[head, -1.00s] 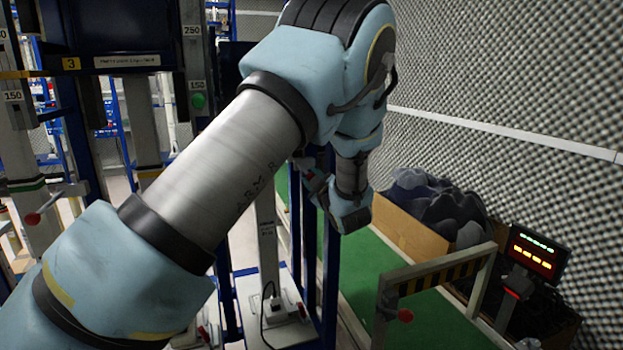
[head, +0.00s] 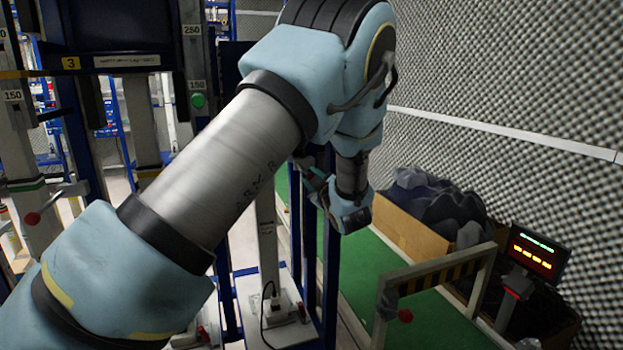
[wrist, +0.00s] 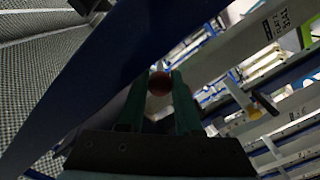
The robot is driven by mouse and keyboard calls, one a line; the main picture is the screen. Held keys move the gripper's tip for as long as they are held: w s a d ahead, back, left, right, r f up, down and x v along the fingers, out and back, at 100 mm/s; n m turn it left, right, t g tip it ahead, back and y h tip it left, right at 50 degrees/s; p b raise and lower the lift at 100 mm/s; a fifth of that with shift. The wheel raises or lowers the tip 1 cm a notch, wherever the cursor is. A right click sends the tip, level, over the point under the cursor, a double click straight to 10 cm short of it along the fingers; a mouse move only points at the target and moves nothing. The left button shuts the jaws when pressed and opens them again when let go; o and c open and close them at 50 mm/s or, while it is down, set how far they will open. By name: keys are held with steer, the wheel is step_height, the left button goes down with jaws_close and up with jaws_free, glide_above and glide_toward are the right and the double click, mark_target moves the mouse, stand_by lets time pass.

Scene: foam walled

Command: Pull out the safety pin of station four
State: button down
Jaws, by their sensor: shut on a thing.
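In the wrist view the two teal fingers of my gripper (wrist: 161,100) are closed around a round dark red knob (wrist: 160,83), which I take to be the safety pin's head. A dark blue post or beam (wrist: 100,75) crosses close by on the left. The pin's shaft and its hole are hidden. In the head view my gripper (head: 318,180) is small and partly covered by my arm, beside blue uprights. The knob cannot be made out there. No station four number is readable.
The head view shows a station marked 3 (head: 71,63), a striped barrier (head: 440,277) with a red knob, a cardboard box (head: 415,225) of dark foam, and a lit display (head: 533,253). Green floor lies between.

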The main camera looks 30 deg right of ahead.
steer(key=s, duration=0.1)
steer(key=s+b, duration=0.1)
steer(key=s, duration=0.2)
steer(key=shift+s+a, duration=0.1)
steer(key=shift+a, duration=0.2)
steer(key=c, duration=0.9)
jaws_free()
steer(key=shift+o, duration=0.2)
steer(key=s+a+b, duration=0.1)
steer(key=s+b, duration=0.2)
steer(key=s, duration=0.7)
steer(key=shift+s+a, duration=0.15)
steer(key=shift+s, duration=0.25)
